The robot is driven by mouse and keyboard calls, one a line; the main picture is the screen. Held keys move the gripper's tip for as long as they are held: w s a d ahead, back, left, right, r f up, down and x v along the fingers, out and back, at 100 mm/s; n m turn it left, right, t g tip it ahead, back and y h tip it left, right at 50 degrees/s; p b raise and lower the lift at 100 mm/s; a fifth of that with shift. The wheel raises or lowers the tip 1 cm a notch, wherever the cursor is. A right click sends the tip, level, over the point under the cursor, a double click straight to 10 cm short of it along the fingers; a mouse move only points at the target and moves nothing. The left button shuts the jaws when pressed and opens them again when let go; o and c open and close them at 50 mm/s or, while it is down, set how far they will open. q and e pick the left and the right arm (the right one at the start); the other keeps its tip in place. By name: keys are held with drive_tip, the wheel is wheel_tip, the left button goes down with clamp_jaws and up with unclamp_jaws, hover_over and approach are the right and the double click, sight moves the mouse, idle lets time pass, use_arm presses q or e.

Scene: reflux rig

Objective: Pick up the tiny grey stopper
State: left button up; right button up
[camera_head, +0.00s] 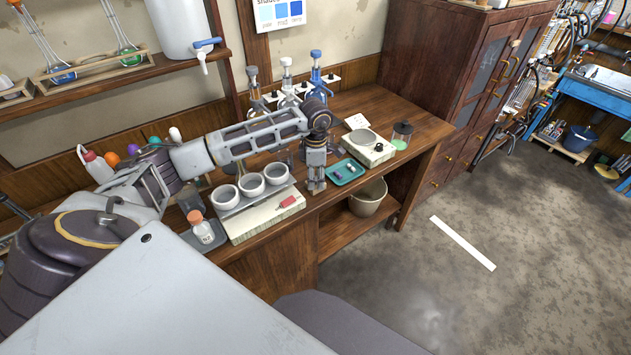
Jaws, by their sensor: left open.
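My left arm reaches in from the left across the wooden bench. My left gripper (316,188) points down at the bench's front edge, between the row of white bowls and a small teal tray (333,181). It is open, and I see nothing between its fingers. The tray lies just right of the gripper and holds a few tiny items, one of them purplish (338,174). They are too small for me to tell whether one is the grey stopper. I cannot make out the stopper anywhere else. My right gripper is not in view.
White bowls (226,196) stand left of the gripper, with a small orange-capped bottle (203,232) beside them. A white plate device (368,150) and a green-bottomed jar (401,135) stand right of the tray. Clamp stands (287,80) rise behind. A bin (367,197) sits below.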

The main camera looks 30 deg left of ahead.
sight(316, 178)
use_arm(q)
drive_tip(key=c, duration=0.8)
drive_tip(key=shift+r+b, duration=0.55)
drive_tip(key=shift+r, duration=4.45)
